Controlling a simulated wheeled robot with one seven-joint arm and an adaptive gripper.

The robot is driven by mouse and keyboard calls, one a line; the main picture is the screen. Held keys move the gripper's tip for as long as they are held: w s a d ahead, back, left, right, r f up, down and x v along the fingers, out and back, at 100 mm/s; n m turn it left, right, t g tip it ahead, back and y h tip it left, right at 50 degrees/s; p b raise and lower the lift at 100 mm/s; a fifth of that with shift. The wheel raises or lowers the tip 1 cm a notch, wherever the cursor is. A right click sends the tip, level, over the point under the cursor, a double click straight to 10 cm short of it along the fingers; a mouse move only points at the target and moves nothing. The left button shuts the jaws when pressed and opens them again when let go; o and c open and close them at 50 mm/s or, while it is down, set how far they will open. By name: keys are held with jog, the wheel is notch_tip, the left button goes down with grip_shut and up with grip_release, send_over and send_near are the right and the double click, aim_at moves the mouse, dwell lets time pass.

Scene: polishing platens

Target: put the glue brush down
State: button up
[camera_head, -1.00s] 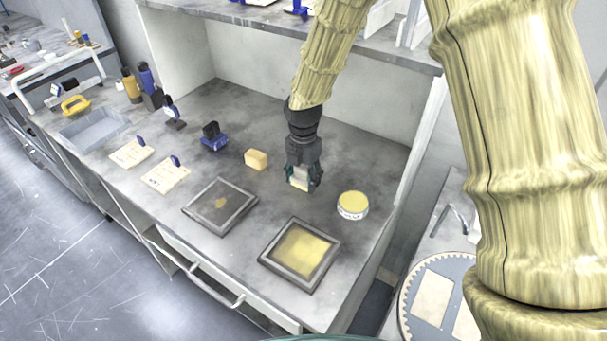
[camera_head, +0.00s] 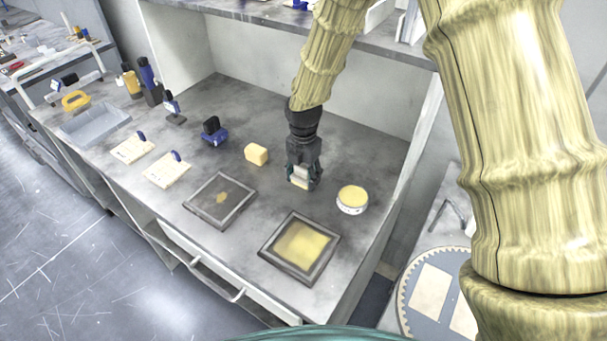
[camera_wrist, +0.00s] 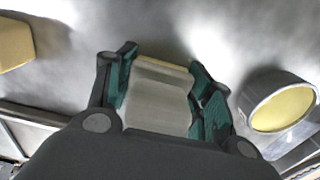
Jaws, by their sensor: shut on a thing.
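My gripper (camera_head: 301,184) is shut on the glue brush, a pale block with a light yellowish strip along its far edge. The brush (camera_wrist: 160,95) sits between the two teal-padded fingers in the wrist view. In the head view my gripper points down at the grey worktop (camera_head: 268,198), between the yellow block and the round tin. I cannot tell whether the brush touches the worktop.
A yellow block (camera_head: 257,154) lies to the left of my gripper and an open tin of yellow paste (camera_head: 352,198) to the right. Two framed plates (camera_head: 220,199) (camera_head: 300,247) lie nearer the front edge. Blue-handled tools stand further left. A shelf overhangs the back.

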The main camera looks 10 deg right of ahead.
jog(key=o, duration=1.3)
jog(key=shift+f, duration=0.2)
jog(key=shift+r+b, duration=0.1)
jog(key=shift+b, duration=0.2)
jog(key=shift+r+b, duration=0.2)
jog(key=shift+b, duration=0.1)
notch_tip(320, 180, up, 11)
jog(key=shift+r+b, duration=0.1)
jog(key=shift+b, duration=1.05)
